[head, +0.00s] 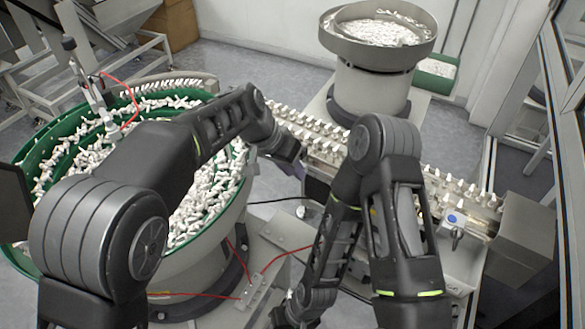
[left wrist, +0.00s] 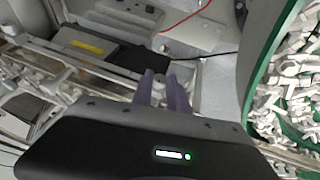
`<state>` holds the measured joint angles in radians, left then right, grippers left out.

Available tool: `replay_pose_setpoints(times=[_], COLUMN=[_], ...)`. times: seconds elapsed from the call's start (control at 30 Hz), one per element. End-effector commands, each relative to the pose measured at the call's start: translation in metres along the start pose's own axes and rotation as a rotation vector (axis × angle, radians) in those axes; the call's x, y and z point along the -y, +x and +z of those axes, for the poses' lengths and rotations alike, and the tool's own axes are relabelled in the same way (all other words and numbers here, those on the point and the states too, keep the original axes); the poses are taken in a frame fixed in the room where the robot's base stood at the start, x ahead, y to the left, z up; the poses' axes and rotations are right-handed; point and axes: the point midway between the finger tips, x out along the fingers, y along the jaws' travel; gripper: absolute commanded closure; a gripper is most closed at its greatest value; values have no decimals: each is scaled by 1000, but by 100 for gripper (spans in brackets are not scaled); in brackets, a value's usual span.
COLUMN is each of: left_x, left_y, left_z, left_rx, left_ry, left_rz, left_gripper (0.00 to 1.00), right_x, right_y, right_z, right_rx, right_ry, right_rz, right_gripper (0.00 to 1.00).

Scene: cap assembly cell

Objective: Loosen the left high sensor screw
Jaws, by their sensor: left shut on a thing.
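My left gripper (head: 287,148) reaches past the green bowl to the near end of the white-part track in the head view. In the left wrist view its two fingers (left wrist: 163,88) are closed together on a small grey knob-like piece (left wrist: 159,77), which looks like the screw; the fingers hide most of it. Whether it is loose or tight cannot be seen. My right arm (head: 385,180) is folded in front of the track, with its hand (head: 300,305) low in the head view; its fingers are too dark and small to make out.
A green bowl (head: 32,160) full of white parts stands left, with a sensor post (head: 82,75) and red cable. A grey feeder bowl (head: 335,40) stands at the back. The track (head: 440,185) of upright white caps runs right, ending near a blue button (head: 452,218).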

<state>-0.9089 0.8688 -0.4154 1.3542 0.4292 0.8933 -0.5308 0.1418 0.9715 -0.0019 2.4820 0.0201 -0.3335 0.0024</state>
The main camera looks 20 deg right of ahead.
Motion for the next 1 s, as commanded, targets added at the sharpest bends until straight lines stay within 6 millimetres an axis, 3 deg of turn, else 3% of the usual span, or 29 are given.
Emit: replay_pose_setpoints(times=[0.43,0.8,1.0], left_x=[2,10,9], left_y=[1,4,2], left_z=[0,1,0], left_rx=[0,-1,0], left_ry=[-11,-124,-143], left_rz=[21,289,346], left_gripper=[100,100,100], right_x=[-1,-3,-3], right_y=[2,15,16], right_z=[0,-1,-1], right_rx=[0,-6,-6], right_ry=[0,-2,-3], right_rz=[0,-5,-5], right_gripper=[64,64,64])
